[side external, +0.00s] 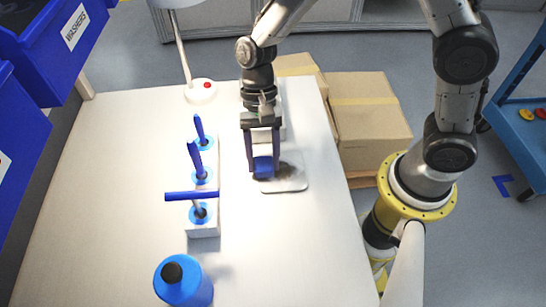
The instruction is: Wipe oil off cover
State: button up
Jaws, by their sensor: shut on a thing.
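The cover (292,184) is a pale flat plate with rounded corners, lying near the right side of the table. A dark smear of oil (289,168) shows on its upper part. My gripper (263,168) points down over the cover's left part, its two fingers shut on a blue wiping pad or cloth (263,167). The blue thing is at the cover's surface beside the dark smear; I cannot tell whether it touches the cover. Part of the cover is hidden behind the fingers and the blue thing.
A white rack (204,229) with several blue-handled tools stands left of the cover. A blue bottle with a dark cap (183,281) stands at the front. A lamp base (201,91) is at the back. Blue bins (52,40) overhang the upper left. The table's left half (110,190) is clear.

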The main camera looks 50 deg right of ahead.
aim_at(300, 171)
jog(key=shift+s+d, duration=2.75)
jog(key=shift+w+a, duration=2.65)
jog(key=shift+a, duration=0.05)
jog(key=shift+w+a+r, duration=0.1)
jog(key=shift+r, duration=3.95)
jog(key=shift+s+a+f, duration=0.1)
jog(key=shift+s, duration=0.15)
